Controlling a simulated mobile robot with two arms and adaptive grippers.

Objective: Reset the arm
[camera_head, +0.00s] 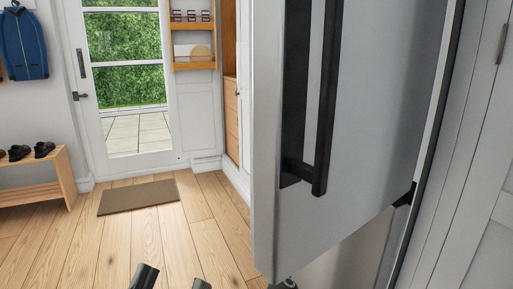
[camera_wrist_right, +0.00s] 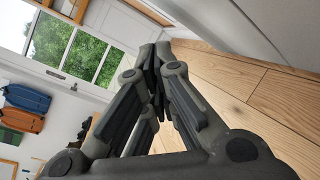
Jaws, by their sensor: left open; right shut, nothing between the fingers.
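My left gripper (camera_head: 173,281) shows at the bottom edge of the head view. Its two dark fingertips stand apart with floor visible between them, so it is open and empty. The rest of the left arm is out of the frame. My right gripper (camera_wrist_right: 157,58) fills the middle of the right wrist view. Its fingers come together at the tips with nothing between them. A small dark part at the bottom of the head view, below the grey door, is too cut off to tell.
A large grey door (camera_head: 370,120) with a black handle (camera_head: 325,100) stands close on the right. A glass door (camera_head: 125,75), a brown mat (camera_head: 139,197) and a shoe bench (camera_head: 45,185) are farther back. The wooden floor (camera_head: 95,250) in between is clear.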

